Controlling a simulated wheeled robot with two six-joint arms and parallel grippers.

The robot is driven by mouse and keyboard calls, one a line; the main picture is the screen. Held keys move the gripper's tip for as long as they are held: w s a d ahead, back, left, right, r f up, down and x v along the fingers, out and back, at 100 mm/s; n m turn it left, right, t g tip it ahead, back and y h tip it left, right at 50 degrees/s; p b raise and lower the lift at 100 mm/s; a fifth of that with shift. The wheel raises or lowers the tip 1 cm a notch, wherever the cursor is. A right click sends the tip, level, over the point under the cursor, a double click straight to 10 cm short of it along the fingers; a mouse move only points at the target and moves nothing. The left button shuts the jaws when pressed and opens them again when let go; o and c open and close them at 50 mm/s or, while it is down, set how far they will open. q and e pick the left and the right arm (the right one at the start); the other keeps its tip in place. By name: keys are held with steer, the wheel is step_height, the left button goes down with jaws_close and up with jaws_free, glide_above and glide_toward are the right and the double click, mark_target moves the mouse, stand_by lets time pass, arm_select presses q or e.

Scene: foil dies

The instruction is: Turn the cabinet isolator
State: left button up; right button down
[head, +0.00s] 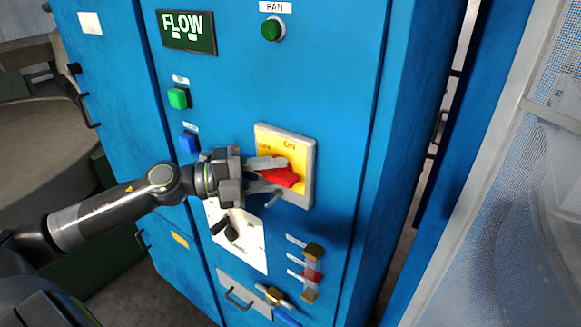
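The cabinet isolator is a red handle (284,176) on a yellow plate (296,152) with a grey frame, on the front of the blue cabinet (320,90). The plate is marked ON at the top, with a second, partly covered label to its left. My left gripper (268,176) reaches in from the left, its two fingers apart, one above the other, at the handle's left end. The fingers hide part of the handle, and I cannot tell whether they touch it. My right gripper is not in view.
Above are a green FAN button (272,28) and a FLOW display (187,32). Green (179,98) and blue (188,143) buttons sit to the left. A mesh panel (510,200) stands at right.

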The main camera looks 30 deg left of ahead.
arm_select(q)
steer(key=shift+s, duration=0.25)
steer(key=shift+c, duration=0.6)
jaws_close()
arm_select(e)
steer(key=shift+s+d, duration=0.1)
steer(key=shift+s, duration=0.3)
